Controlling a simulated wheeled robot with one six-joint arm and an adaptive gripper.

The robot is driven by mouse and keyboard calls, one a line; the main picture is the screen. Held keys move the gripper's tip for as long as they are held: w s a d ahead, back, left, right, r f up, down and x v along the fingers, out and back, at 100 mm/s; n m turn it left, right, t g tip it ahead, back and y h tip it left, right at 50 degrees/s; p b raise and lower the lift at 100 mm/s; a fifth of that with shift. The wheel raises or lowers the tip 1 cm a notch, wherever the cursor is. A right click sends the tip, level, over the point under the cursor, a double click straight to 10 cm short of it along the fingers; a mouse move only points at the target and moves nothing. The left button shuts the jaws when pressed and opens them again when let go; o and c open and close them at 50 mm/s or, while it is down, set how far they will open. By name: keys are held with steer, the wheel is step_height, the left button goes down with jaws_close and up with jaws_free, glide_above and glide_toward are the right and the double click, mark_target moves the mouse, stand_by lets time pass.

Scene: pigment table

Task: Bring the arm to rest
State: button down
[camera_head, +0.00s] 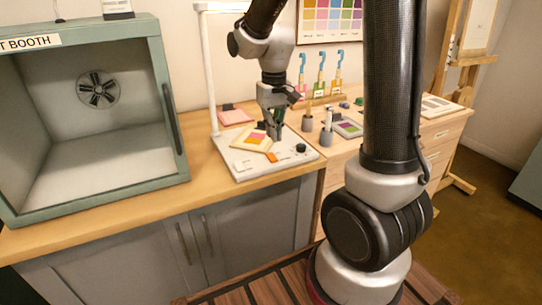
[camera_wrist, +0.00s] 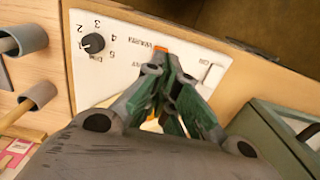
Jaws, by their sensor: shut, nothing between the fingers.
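My gripper (camera_head: 276,138) points down over a white panel device (camera_head: 243,171) on the wooden counter in the head view. Its fingers look shut and hold nothing. In the wrist view the card is mostly hidden behind the fingers. Whether the fingertips touch the panel cannot be told.
A green booth (camera_head: 90,120) with an open front stands at the left. A thin white lamp post (camera_head: 208,75) rises behind the panel. A wooden easel (camera_head: 455,75) stands far right.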

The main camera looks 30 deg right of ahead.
steer(key=shift+s, duration=0.1)
steer(key=s+d+r+t, duration=0.2)
steer(key=s+r, duration=0.3)
steer(key=s, duration=0.4)
steer(key=s+d+r+t, duration=0.2)
steer(key=s+r, duration=0.4)
steer(key=s, duration=0.3)
steer(key=shift+s+d+r, duration=0.2)
steer(key=shift+s, duration=0.2)
stand_by(0.9)
